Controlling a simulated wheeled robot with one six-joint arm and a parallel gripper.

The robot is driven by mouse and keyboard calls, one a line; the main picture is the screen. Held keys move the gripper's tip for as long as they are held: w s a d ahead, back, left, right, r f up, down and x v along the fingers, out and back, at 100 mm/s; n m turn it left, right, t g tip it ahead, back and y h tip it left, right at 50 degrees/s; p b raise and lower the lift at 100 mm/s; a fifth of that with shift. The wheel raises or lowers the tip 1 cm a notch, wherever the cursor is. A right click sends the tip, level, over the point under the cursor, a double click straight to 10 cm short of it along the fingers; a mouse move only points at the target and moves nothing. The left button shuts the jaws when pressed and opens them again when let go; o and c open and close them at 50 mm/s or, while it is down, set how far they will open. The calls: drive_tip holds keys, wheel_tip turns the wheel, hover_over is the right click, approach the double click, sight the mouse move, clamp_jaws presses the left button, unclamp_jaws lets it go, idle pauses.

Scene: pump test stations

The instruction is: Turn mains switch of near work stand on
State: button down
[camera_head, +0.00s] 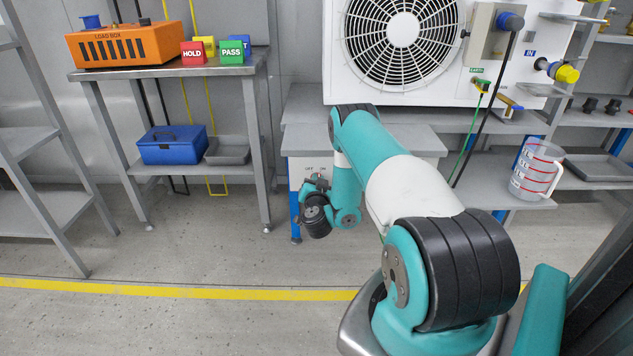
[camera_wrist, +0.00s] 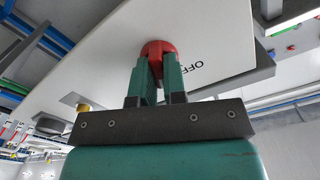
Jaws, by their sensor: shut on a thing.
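The mains switch (camera_wrist: 157,47) is a red knob on a pale panel (camera_wrist: 105,70) in the wrist view. The word OFF is printed on the panel to the right of the knob. My gripper (camera_wrist: 158,67) is shut on the red knob, one green finger on each side. In the head view my arm reaches to the front panel of the near work stand (camera_head: 420,141), below the large fan unit. The words OFF and ON show there above my wrist.
A white fan unit (camera_head: 480,75) stands on the work stand, with a black cable and a green hose hanging at its right. A measuring jug (camera_head: 537,172) is at the right. A side bench (camera_head: 190,69) with an orange load box (camera_head: 128,45) is at the left. Floor between is clear.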

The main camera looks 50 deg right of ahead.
drive_tip(key=shift+f+m, duration=0.1)
drive_tip(key=shift+m, duration=0.5)
drive_tip(key=c, duration=1.2)
unclamp_jaws()
drive_tip(key=shift+p+v, duration=8.7)
drive_tip(key=shift+p, duration=3.95)
